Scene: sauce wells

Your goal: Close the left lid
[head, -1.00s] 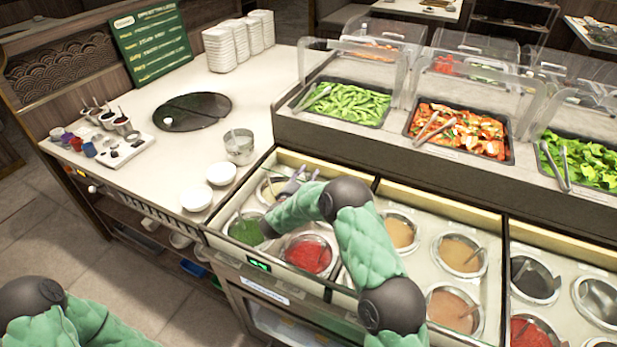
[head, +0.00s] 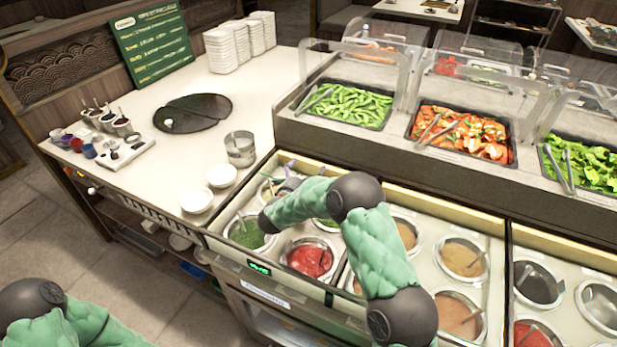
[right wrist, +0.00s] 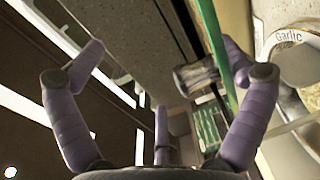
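Clear lids stand over the food trays at the back; the leftmost clear lid (head: 345,68) is above the edamame tray (head: 346,105). A dark round plate or cover, split in two (head: 193,112), lies in the counter at left. I cannot tell which of these is the left lid. My right gripper (head: 287,172) is above the back of the leftmost sauce wells, partly hidden by my forearm. My left gripper is out of view.
Open wells hold green sauce (head: 247,233) and red sauce (head: 310,258). A well labelled Garlic (right wrist: 288,40) is close to my right fingers. A metal cup (head: 240,148) and white bowls (head: 222,174) stand left of the wells. The counter's middle is mostly clear.

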